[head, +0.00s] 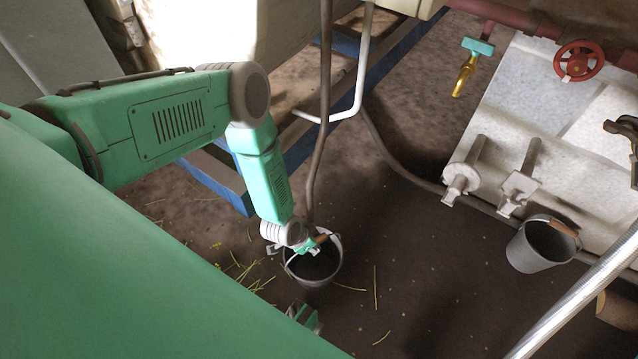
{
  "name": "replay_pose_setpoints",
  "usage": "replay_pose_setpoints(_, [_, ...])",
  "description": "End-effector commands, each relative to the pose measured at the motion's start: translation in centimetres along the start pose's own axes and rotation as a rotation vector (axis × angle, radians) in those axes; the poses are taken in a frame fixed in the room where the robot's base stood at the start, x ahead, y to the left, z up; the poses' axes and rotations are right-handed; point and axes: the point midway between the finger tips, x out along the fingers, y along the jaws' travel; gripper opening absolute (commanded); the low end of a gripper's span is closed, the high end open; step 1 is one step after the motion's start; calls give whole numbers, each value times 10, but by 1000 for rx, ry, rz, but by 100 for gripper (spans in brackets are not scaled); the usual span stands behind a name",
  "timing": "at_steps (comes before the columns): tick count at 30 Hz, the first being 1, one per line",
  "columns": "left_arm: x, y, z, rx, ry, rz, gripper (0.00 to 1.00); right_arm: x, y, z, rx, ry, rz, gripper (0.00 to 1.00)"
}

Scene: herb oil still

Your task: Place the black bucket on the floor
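A dark grey bucket (316,279) with a black inside is at lower centre in the head view. My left gripper (314,246) is over its rim, at the handle's brown grip (328,237). The handle stands up, and the fingers appear closed around it, though they are small and partly hidden. I cannot tell whether the bucket's base touches the floor (420,290). A second grey bucket (531,253) is at right, with its brown grip lying by the rim.
A blue frame (228,185) and a hanging dark hose (325,110) are behind my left arm. At right are a pale block with metal spouts (461,181), a brass tap (464,75) and a red valve wheel (578,61). Straw bits lie on the floor, which is mostly clear between the buckets.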

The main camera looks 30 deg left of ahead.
Motion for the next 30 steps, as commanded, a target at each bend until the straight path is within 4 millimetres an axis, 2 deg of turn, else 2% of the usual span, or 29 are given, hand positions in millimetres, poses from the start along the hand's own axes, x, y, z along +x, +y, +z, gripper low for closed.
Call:
replay_pose_setpoints(6, [10,1,9,-1,0,0,0,8,0,1,0,-1,0,40])
replay_pose_setpoints(17, [12,2,9,1,0,-1,0,10,0,1,0,0,0,40])
replay_pose_setpoints(18, [11,2,9,1,-1,-1,27,8,0,0,0,0,0,40])
replay_pose_setpoints(19, [11,2,9,1,-1,-1,34,8,0,0,0,0,0,40])
replay_pose_setpoints(30, [8,2,9,0,-1,0,34,5,0,0,0,0,0,40])
